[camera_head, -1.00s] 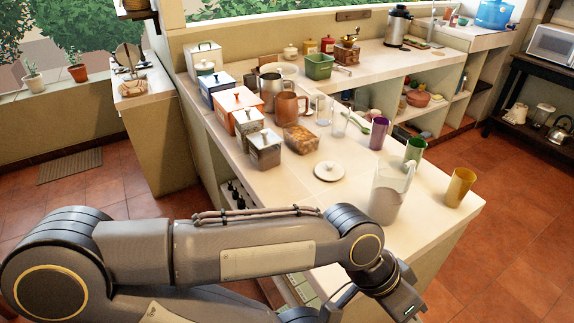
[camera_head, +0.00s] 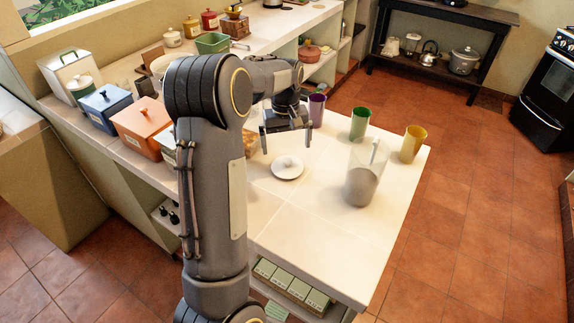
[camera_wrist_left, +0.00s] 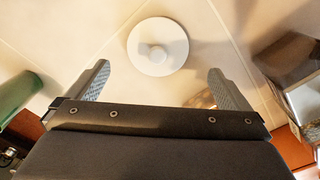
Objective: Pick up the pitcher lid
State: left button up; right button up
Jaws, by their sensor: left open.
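The pitcher lid (camera_head: 287,168) is a white disc with a round knob, lying flat on the counter. It also shows in the left wrist view (camera_wrist_left: 158,46), ahead of and between the two fingers. The grey pitcher (camera_head: 363,178) stands upright to the right of the lid, without a lid on it, with a handle-like piece standing up inside. My left gripper (camera_head: 287,150) is open and empty, above the counter just behind the lid. Its spread fingers show in the left wrist view (camera_wrist_left: 158,90). My right gripper is not in view.
Purple (camera_head: 316,110), green (camera_head: 360,124) and yellow (camera_head: 413,143) cups stand behind and right of the lid. Blue (camera_head: 107,108) and orange (camera_head: 143,127) boxes stand at left. My left arm hides part of the counter. The counter in front of the lid is clear.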

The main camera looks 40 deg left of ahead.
aim_at(288, 160)
pick_arm(q)
jog(key=shift+w+a+f, duration=0.15)
jog(key=shift+a+f, duration=0.05)
jog(key=shift+f, duration=0.2)
jog(key=f+p, duration=0.1)
jog(key=f, duration=0.5)
jog(key=shift+w+d+f+p, duration=0.1)
jog(key=shift+w+p, duration=0.1)
jog(key=shift+p, duration=0.15)
jog(key=shift+f, duration=0.6)
jog(key=shift+r, duration=0.1)
jog(key=c, duration=0.7)
